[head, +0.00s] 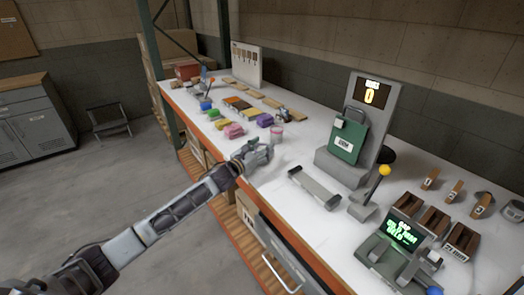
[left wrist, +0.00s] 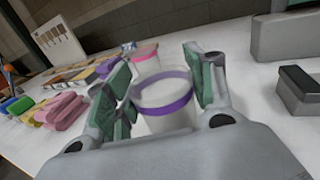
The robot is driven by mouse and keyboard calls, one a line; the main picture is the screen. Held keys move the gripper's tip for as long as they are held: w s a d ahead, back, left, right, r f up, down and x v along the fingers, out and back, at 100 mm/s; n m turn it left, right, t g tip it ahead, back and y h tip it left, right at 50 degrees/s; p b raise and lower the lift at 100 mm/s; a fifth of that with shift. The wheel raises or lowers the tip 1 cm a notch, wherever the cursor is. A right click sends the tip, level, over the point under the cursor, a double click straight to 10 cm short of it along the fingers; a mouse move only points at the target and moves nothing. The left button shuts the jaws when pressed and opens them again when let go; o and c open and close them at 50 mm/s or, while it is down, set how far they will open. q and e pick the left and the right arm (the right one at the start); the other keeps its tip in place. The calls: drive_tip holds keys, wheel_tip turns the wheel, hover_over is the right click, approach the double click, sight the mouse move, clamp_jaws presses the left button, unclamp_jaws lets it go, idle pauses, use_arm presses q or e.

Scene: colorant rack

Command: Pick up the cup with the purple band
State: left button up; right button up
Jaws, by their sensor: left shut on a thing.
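The cup with the purple band (left wrist: 165,104) is whitish and stands between the green-padded fingers of my left gripper (left wrist: 163,82) in the left wrist view. The fingers are shut on its sides, with its open rim facing up. In the head view my left gripper (head: 259,154) is over the near edge of the white table, and it mostly hides the cup. I cannot tell whether the cup's base touches the table. A second cup with a pink band (left wrist: 146,54) stands just beyond; it also shows in the head view (head: 276,134). My right gripper is not in view.
Pink (head: 233,131), purple (head: 265,120) and other coloured blocks lie left of the gripper on the white table (head: 300,150). A grey tray-like bar (head: 314,187) lies to the right.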

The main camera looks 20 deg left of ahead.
use_arm(q)
wheel_tip(320, 180, up, 10)
drive_tip(key=p, duration=0.1)
drive_tip(key=shift+f, duration=0.25)
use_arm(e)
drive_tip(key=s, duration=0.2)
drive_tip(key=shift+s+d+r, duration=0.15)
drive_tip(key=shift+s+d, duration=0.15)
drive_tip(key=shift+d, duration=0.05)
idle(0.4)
